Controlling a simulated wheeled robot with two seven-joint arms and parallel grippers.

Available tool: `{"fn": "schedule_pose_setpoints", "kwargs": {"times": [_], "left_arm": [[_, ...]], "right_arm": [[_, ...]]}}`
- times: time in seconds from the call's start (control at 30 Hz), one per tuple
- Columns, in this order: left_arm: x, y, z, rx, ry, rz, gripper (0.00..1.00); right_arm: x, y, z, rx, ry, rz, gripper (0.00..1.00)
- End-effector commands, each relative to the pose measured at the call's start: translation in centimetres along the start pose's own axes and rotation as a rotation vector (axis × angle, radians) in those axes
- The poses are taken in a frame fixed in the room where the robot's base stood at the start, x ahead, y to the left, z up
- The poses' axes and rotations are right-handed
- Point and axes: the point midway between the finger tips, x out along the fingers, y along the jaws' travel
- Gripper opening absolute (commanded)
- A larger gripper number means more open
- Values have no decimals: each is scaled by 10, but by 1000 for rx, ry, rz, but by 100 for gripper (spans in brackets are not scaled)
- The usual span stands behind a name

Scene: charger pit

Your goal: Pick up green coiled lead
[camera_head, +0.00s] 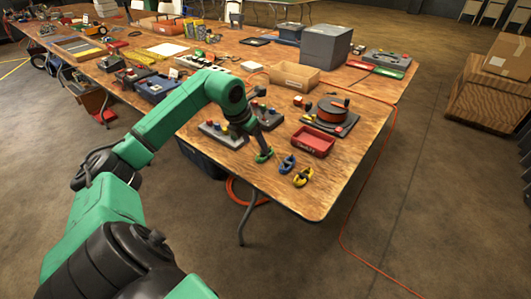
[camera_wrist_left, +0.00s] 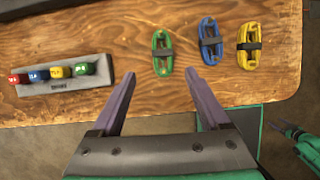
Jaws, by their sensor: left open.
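The green coiled lead (camera_wrist_left: 162,52) lies flat on the wooden table, leftmost of three coiled leads in the left wrist view. In the head view the green lead (camera_head: 264,155) is just below my left gripper (camera_head: 259,150). In the left wrist view my left gripper (camera_wrist_left: 163,92) is open and empty, its two fingers spread wide. The green lead lies beyond the fingertips, centred between them and apart from them. A blue coiled lead (camera_wrist_left: 210,42) and a yellow coiled lead (camera_wrist_left: 249,46) lie to its right.
A grey block with coloured knobs (camera_wrist_left: 60,90) sits left of the leads. An orange cable (camera_head: 352,247) trails to the floor.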

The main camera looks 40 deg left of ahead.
Motion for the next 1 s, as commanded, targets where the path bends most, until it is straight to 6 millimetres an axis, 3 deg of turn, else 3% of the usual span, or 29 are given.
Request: {"fn": "schedule_pose_setpoints", "kwargs": {"times": [0.33, 0.57, 0.6, 0.8, 1.0], "left_arm": [[56, -5, -1, 0, 0, -4, 79], [62, -4, -2, 4, 0, -1, 79], [62, -4, -2, 4, 0, -1, 71], [62, -4, -2, 3, 0, -1, 0], [61, -4, -1, 3, -1, -1, 0]], "right_arm": [[-9, 0, -6, -1, 8, 0, 75], [-8, -1, -8, 0, 12, -1, 75], [-8, -1, -8, 0, 12, -2, 75], [-8, -1, -9, 1, 13, -2, 75], [-8, -1, -9, 1, 13, -2, 75]]}}
